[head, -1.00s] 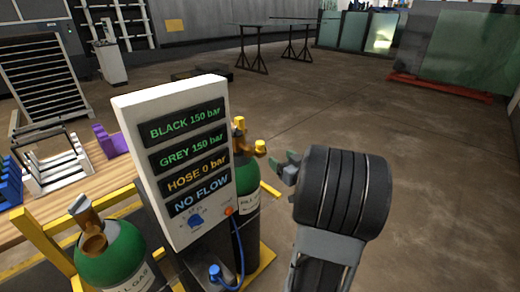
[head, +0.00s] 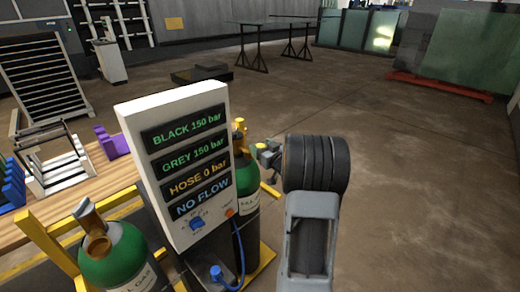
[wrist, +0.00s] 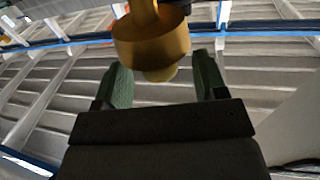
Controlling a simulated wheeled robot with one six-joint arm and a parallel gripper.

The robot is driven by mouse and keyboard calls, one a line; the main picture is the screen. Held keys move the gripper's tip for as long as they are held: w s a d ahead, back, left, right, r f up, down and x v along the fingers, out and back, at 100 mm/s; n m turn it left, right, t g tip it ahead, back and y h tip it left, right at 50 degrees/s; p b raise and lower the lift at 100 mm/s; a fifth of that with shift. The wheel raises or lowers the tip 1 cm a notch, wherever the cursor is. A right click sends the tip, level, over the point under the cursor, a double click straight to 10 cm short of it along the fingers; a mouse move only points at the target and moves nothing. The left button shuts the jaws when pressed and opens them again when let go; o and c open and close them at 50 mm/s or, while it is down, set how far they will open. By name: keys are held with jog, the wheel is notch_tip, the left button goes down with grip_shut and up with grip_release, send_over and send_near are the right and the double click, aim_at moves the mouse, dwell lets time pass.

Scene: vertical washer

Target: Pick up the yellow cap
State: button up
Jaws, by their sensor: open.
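The yellow cap (head: 261,146) sits on the side of the valve at the top of the right green cylinder (head: 247,190), behind the display panel. In the head view my gripper (head: 267,154) is at the cap and partly covers it. In the wrist view a round brass-yellow piece (wrist: 152,45), seemingly the cap with its fitting, is between and slightly beyond my two green fingers (wrist: 164,82). Gaps show between it and each finger, so my gripper is open around or just short of it. Contact cannot be told.
The white display panel (head: 187,160) stands close left of my gripper and reads "HOSE 0 bar" and "NO FLOW". A blue hose (head: 238,270) hangs below it. Another green cylinder (head: 118,258) stands at front left, beside a wooden bench (head: 90,185). The floor at right is clear.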

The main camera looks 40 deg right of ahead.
jog(key=shift+w, duration=0.8)
jog(key=c, duration=1)
